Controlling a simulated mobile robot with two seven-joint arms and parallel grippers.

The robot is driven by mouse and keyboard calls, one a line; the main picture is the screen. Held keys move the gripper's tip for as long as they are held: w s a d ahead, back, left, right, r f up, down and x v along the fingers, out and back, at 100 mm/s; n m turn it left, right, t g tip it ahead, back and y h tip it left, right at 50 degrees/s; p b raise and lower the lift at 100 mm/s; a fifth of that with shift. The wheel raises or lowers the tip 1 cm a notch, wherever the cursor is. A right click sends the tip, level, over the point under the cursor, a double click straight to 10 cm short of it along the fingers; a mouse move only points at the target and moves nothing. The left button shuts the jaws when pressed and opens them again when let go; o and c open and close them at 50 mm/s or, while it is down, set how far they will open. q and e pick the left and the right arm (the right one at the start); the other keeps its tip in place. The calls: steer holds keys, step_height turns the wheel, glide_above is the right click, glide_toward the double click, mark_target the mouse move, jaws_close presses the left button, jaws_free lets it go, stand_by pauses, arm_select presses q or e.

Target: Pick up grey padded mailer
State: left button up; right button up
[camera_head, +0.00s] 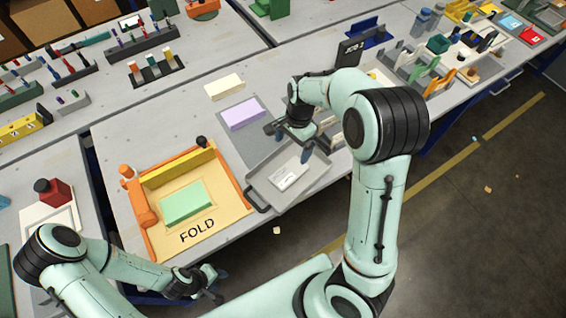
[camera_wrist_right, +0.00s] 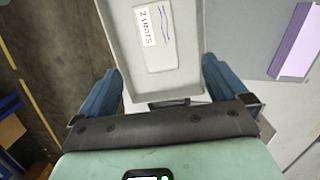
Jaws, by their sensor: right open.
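The grey padded mailer (camera_head: 289,174) lies flat in a grey tray (camera_head: 256,190) at the table's front edge. In the right wrist view the mailer (camera_wrist_right: 166,52) is pale, with a white label and blue marks. My right gripper (camera_head: 291,156) is open and empty above the tray. In the right wrist view its two blue fingers stand apart at either side of the tray's near end, with the mailer farther ahead. My left gripper (camera_head: 213,284) is low in front of the table, away from the mailer; its finger gap is unclear.
An orange folding station marked FOLD (camera_head: 222,215) with a green block (camera_head: 186,203) stands left of the tray. A lilac block (camera_head: 243,114) and a cream block (camera_head: 224,87) lie behind. A dark sign (camera_head: 350,52) stands farther back.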

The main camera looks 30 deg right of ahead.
glide_above(289, 172)
steer(key=f, duration=0.7)
steer(key=shift+s+d+b, duration=0.15)
steer(key=shift+s+b, duration=0.15)
steer(key=shift+b, duration=0.05)
steer(key=f, duration=0.4)
steer(key=shift+w+f, duration=0.25)
steer(key=shift+f, duration=0.65)
arm_select(q)
steer(key=shift+s+f, duration=0.3)
steer(key=shift+s, duration=0.25)
steer(key=shift+s+f, duration=0.25)
steer(key=shift+s, duration=0.3)
arm_select(e)
steer(key=c, duration=1.1)
